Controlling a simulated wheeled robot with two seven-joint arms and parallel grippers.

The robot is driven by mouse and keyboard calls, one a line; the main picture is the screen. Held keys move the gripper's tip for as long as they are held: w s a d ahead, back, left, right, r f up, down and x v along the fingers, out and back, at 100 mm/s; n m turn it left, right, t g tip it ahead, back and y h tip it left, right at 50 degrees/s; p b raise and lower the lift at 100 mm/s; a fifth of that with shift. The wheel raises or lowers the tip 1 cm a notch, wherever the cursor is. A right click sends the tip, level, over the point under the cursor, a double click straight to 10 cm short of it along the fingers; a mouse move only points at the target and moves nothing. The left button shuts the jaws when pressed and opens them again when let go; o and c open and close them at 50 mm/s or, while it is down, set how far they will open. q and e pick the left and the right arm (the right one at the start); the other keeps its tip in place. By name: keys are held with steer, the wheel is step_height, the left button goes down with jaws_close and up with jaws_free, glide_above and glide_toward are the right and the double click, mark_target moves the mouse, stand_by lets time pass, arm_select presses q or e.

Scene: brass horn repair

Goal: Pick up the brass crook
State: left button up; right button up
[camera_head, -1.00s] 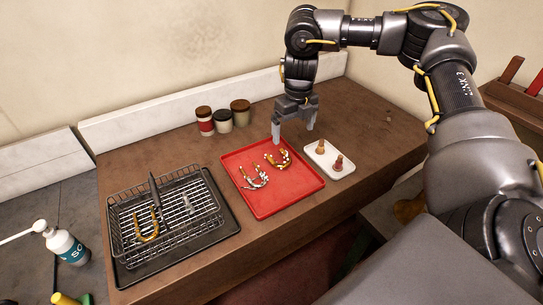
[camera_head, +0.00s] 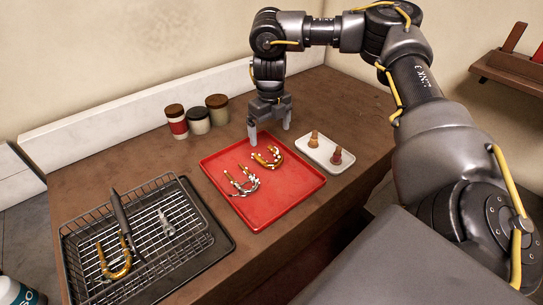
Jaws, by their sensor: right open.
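A gold-coloured, U-shaped brass crook (camera_head: 267,160) lies on the red tray (camera_head: 283,203). Another gold U-shaped piece (camera_head: 115,268) is in the wire basket (camera_head: 190,257) at the lower left. My right gripper (camera_head: 269,134) is open and empty, fingers pointing down, just beyond the brass crook and near the tray's far edge. It appears above the surface and touches nothing that I can see. My left gripper is not in view.
A white dish (camera_head: 343,167) with two small pegs stands right of the red tray. Three lidded jars (camera_head: 198,120) stand behind it to the left. Bare brown tabletop (camera_head: 330,95) lies behind the gripper.

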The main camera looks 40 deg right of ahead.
glide_above(269, 160)
step_height(269, 160, down, 4)
steer(key=shift+d+f, duration=0.1)
steer(key=shift+s+f, duration=0.15)
steer(key=shift+f, duration=0.25)
steer(key=f, duration=0.3)
steer(key=f+p, duration=0.1)
steer(key=shift+w+f, duration=0.15)
steer(key=shift+w, duration=0.1)
steer(key=shift+c, duration=0.9)
steer(key=c, duration=0.9)
